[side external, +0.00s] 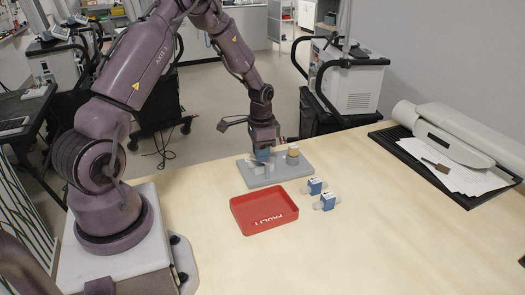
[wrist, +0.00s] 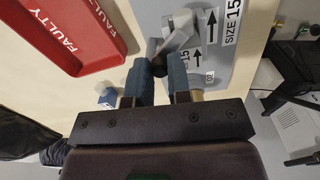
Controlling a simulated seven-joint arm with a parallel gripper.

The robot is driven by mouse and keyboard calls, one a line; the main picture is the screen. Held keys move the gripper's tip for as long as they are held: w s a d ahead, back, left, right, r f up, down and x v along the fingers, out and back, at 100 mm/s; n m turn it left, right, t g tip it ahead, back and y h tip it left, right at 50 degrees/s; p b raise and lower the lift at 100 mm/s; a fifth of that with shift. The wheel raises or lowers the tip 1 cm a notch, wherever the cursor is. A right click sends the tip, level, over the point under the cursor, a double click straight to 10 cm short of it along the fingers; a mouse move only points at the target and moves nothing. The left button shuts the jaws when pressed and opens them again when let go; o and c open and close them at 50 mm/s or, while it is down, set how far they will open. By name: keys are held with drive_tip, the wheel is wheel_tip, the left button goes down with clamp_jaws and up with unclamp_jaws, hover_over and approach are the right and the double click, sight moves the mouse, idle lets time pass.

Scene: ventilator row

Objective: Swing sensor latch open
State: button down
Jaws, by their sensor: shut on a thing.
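The grey plate (side external: 282,175) lies on the table, with arrows and "SIZE 15" labels showing in the wrist view (wrist: 222,62). A light grey latch lever (wrist: 178,36) with a dark end sits on this plate. My gripper (side external: 262,154) is low over the plate's far left part, pointing down. In the wrist view, its blue fingers (wrist: 159,76) are on either side of the lever's dark end and shut on it. The contact itself is partly hidden by the fingers. A tan-topped cylinder (side external: 293,151) stands on the plate, right of the gripper.
A red "FAULTY" tray (side external: 264,222) lies in front of the plate. Two blue-and-white sensors (side external: 315,186) (side external: 326,202) lie to its right. The front right of the table is clear.

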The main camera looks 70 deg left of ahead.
drive_tip(key=n, duration=0.5)
drive_tip(key=shift+s+d+n, duration=0.3)
drive_tip(key=shift+d, duration=0.05)
drive_tip(key=shift+s+d+n, duration=0.1)
drive_tip(key=shift+d+n, duration=0.1)
drive_tip(key=shift+n, duration=0.85)
drive_tip(key=shift+d+n, duration=0.15)
drive_tip(key=shift+n, duration=0.9)
drive_tip(key=c, duration=1.1)
unclamp_jaws()
drive_tip(key=shift+o, duration=0.2)
wheel_tip(320, 180, up, 13)
